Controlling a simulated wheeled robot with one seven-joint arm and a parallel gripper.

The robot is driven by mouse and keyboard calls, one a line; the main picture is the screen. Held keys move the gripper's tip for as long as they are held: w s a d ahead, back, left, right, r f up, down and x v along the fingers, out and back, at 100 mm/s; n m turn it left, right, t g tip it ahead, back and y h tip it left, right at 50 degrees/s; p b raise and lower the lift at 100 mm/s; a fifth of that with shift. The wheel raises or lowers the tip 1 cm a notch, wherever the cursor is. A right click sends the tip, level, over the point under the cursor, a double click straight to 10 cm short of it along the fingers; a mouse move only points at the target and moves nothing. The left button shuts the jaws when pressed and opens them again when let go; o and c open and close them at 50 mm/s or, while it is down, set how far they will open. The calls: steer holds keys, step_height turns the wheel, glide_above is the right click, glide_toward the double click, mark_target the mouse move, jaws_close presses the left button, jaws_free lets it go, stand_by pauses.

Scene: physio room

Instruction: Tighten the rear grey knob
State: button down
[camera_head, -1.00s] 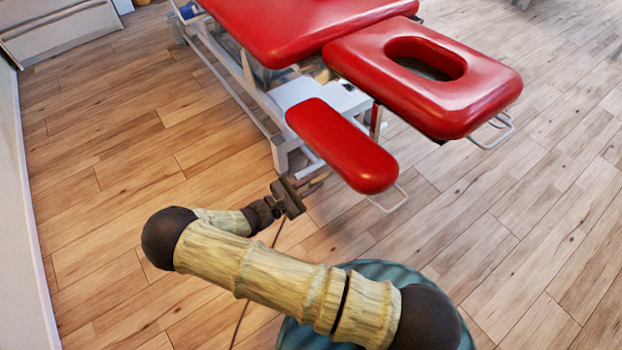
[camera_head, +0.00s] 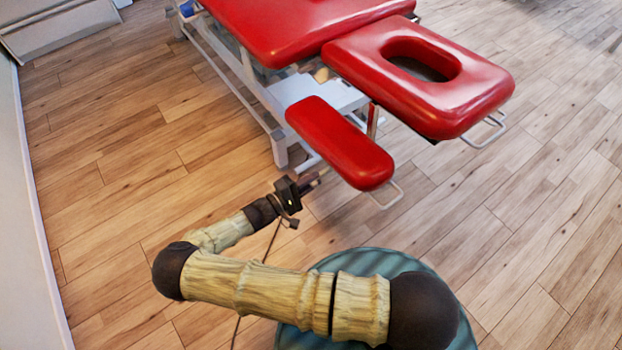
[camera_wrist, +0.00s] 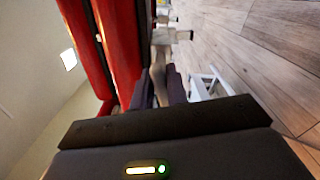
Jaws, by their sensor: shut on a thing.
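My gripper (camera_head: 314,180) reaches under the near edge of the red armrest pad (camera_head: 338,142) of the treatment table. In the wrist view its two dark fingers (camera_wrist: 162,88) are closed around a small greyish thing (camera_wrist: 158,76), which looks like the grey knob. Most of it is hidden between the fingers. In the head view the knob cannot be made out at the fingertips. I cannot tell how far it is turned.
The red headrest (camera_head: 420,75) with its face hole and the main red cushion (camera_head: 300,22) lie behind the armrest. A thin metal loop (camera_head: 388,196) sticks out below the pad. The white frame (camera_head: 278,148) stands left. Wooden floor around is clear.

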steer(key=shift+f+m, duration=0.1)
steer(key=shift+m, duration=1.1)
steer(key=c, duration=1.4)
jaws_free()
steer(key=v, duration=1.7)
steer(key=shift+s+a+p, duration=0.2)
steer(key=shift+p, duration=0.25)
